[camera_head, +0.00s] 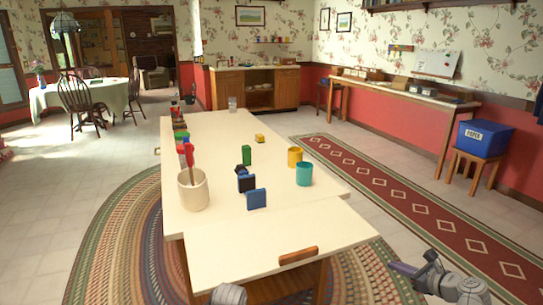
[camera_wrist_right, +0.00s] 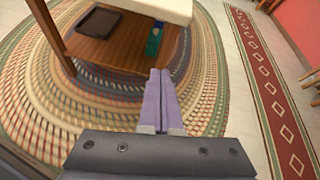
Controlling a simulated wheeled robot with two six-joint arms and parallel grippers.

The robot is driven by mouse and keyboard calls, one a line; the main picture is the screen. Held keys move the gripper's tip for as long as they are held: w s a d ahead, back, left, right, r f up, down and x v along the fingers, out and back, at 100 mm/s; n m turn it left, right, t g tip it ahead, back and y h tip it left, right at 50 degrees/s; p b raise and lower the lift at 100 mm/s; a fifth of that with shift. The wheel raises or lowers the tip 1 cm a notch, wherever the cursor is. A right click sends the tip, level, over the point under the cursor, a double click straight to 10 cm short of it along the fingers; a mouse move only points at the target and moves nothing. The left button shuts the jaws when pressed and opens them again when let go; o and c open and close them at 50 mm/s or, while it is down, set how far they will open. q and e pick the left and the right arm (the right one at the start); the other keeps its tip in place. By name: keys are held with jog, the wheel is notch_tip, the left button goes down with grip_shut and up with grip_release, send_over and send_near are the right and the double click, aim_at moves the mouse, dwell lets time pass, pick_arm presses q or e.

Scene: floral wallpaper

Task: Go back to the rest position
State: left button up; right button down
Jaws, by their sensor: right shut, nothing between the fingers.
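My right gripper (camera_head: 394,265) is at the lower right of the head view, beyond the table's near right corner and over the braided rug. In the right wrist view its two lilac fingers (camera_wrist_right: 160,73) lie together, shut and empty. They point toward the table's underside and touch nothing visible. My left gripper is not seen; only a grey rounded part of my own body shows at the bottom edge of the head view.
The long cream table (camera_head: 225,240) holds a beige crock (camera_head: 194,192), a teal cup (camera_head: 304,174), a yellow cup (camera_head: 295,155), a blue block (camera_head: 256,199) and a green block (camera_head: 246,155). A lower shelf (camera_wrist_right: 110,55) carries a dark tray (camera_wrist_right: 98,23).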

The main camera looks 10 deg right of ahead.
jog(key=s+a+f+n+g+y, duration=0.1)
jog(key=a+f+n+g, duration=0.3)
jog(key=a+n, duration=0.55)
jog(key=a+f+n+g+y, duration=0.1)
jog(key=a+f+n+g, duration=0.4)
jog(key=a, duration=0.8)
jog(key=s+a+f+n+g+h, duration=0.2)
jog(key=s+a+n+h, duration=0.2)
jog(key=s+a+n, duration=0.45)
jog(key=s+a+f+n+g+h, duration=0.25)
jog(key=a+n, duration=0.35)
jog(key=n, duration=0.5)
notch_tip(320, 180, up, 29)
jog(key=p, duration=2.8)
jog(key=shift+s+r+t+h, duration=0.25)
jog(key=shift+t+h, duration=0.1)
jog(key=shift+t, duration=0.1)
jog(key=shift+a+f, duration=0.1)
